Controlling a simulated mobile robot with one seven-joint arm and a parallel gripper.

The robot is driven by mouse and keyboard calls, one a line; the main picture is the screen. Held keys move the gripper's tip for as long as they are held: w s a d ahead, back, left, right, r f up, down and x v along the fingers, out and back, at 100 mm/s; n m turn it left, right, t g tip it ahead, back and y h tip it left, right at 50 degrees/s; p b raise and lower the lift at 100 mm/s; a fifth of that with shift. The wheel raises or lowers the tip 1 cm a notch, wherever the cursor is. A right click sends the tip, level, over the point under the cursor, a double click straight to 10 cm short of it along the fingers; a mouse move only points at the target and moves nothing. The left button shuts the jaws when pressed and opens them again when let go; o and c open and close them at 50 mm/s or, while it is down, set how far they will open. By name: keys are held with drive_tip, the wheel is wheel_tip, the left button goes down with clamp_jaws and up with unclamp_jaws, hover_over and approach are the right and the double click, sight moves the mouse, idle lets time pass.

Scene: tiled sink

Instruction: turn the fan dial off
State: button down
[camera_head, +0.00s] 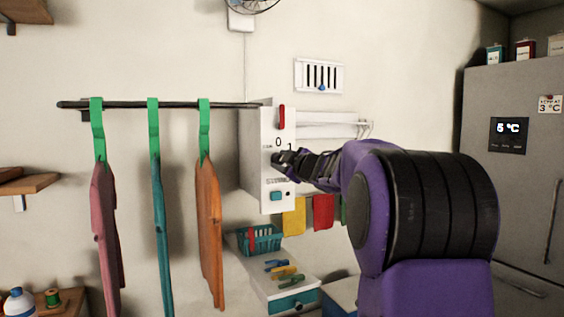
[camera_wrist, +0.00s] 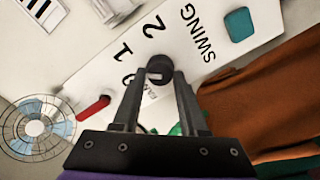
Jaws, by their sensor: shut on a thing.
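The fan dial is a black round knob (camera_wrist: 160,66) on the white control panel (camera_wrist: 100,76), close to the printed 0, 1, 2 and SWING. A pale mark shows on the knob, but I cannot tell which number it points to. My gripper (camera_wrist: 160,74) is shut on the knob, one finger on each side. In the head view my gripper (camera_head: 279,159) reaches the front of the white box (camera_head: 255,150) from the right and hides most of the dial. The wall fan (camera_head: 252,5) is cut off at the top; it also shows in the wrist view (camera_wrist: 36,128).
A red lever (camera_head: 282,117) and a teal button (camera_head: 277,196) are on the same panel. A dark rail (camera_head: 165,105) with hanging garments, including an orange one (camera_head: 209,230), stands left of the box. A drawer unit with a teal basket (camera_head: 259,240) is below.

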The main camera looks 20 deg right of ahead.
drive_tip(key=n+b, duration=0.1)
drive_tip(key=n, duration=0.3)
drive_tip(key=shift+a+f+n, duration=0.1)
drive_tip(key=shift+n, duration=0.2)
drive_tip(key=shift+n+b, duration=0.45)
drive_tip(key=shift+n, duration=1.05)
drive_tip(key=shift+c, duration=2.2)
unclamp_jaws()
